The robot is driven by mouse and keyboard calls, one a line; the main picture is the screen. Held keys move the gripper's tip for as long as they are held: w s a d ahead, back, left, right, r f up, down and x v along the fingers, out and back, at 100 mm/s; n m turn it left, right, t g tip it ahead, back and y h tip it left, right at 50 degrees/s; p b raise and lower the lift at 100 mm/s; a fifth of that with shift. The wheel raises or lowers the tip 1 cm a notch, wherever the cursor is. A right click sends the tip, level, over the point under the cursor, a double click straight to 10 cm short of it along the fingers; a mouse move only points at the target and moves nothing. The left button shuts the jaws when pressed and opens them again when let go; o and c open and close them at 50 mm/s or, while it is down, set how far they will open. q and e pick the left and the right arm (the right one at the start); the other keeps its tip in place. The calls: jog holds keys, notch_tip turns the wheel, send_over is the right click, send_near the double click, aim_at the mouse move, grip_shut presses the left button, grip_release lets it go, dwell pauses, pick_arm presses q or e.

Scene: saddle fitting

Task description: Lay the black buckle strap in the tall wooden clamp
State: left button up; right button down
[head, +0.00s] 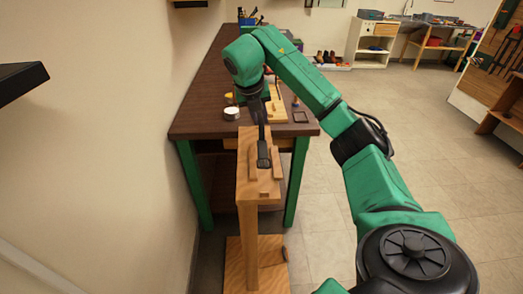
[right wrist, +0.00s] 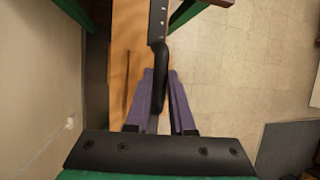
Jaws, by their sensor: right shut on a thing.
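The tall wooden clamp (head: 258,188) stands on a square wooden base in front of the workbench, with wooden blocks on both sides of its top. The black buckle strap (head: 263,150) hangs over the clamp's top, between these blocks. I cannot tell whether it touches the wood. My right gripper (head: 258,108) is above the far end of the clamp, shut on the strap. In the right wrist view the purple fingers (right wrist: 161,90) hold the strap (right wrist: 157,22), which runs along the right edge of the wood (right wrist: 126,45). My left gripper is not in view.
The brown workbench (head: 200,105) is just behind the clamp. A white round tin (head: 231,113), a wooden board (head: 276,112) and small items lie on it. A wall stands close on the left; the tiled floor (head: 430,130) at right is open.

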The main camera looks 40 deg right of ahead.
jog(key=f, duration=0.3)
jog(key=f+p, duration=0.1)
jog(key=f, duration=0.2)
jog(key=d+f, duration=0.1)
jog(key=f, duration=0.2)
jog(key=shift+w+d+f, duration=0.1)
jog(key=shift+w+f, duration=0.1)
jog(key=shift+f, duration=0.4)
jog(key=c, duration=0.8)
grip_release()
jog(key=shift+f, duration=0.1)
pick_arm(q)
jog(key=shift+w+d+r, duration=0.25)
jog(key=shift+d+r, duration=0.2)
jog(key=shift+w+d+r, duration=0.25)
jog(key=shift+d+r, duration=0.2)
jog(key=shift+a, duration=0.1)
